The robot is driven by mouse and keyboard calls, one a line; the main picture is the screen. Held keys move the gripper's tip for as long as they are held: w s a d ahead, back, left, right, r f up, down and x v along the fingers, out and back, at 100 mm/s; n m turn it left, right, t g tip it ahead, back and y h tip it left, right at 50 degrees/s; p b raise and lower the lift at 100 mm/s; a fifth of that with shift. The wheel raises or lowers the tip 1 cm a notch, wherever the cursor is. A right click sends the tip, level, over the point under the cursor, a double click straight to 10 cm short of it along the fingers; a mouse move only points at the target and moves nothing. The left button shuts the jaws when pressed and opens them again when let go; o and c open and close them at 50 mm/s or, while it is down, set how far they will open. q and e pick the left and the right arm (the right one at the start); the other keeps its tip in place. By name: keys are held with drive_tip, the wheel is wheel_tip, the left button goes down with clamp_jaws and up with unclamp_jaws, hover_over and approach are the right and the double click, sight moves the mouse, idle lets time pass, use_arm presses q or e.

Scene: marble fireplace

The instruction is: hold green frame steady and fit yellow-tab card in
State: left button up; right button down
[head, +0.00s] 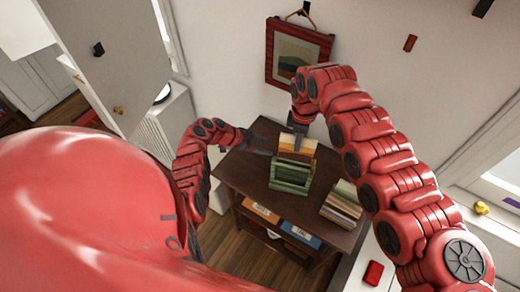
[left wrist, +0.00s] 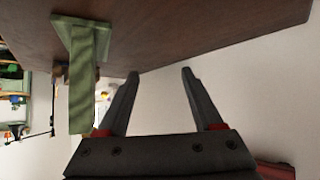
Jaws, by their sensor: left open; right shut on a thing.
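The green frame (head: 289,186) stands on the dark wooden table. Cards with yellow and orange tops (head: 308,148) show at its back edge. My right gripper (head: 297,146) points down from above and is shut on the yellow-tab card, whose own outline I cannot separate from those behind it. I cannot tell how deep it sits in the frame. My left gripper (head: 272,153) is open and empty, left of the frame and apart from it. In the left wrist view the open fingers (left wrist: 160,72) point at the table edge, with the green frame (left wrist: 88,50) to their left.
The table (head: 245,172) also bears a stack of cards (head: 342,204) at right. A red-framed picture (head: 298,54) hangs on the wall behind. The table's left part is bare.

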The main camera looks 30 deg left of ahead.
sight(291, 165)
use_arm(q)
drive_tip(key=s+d+r+m+g+h, duration=0.3)
drive_tip(key=s+r+m+h, duration=0.25)
drive_tip(key=s+r, duration=0.3)
drive_tip(key=shift+m+g, duration=0.25)
drive_tip(key=shift+g, duration=0.05)
drive_tip(key=x, duration=1.1)
drive_tip(key=shift+w+d+r, duration=0.1)
drive_tip(key=shift+w+d, duration=0.3)
drive_tip(key=shift+w, duration=0.05)
clamp_jaws()
idle(1.5)
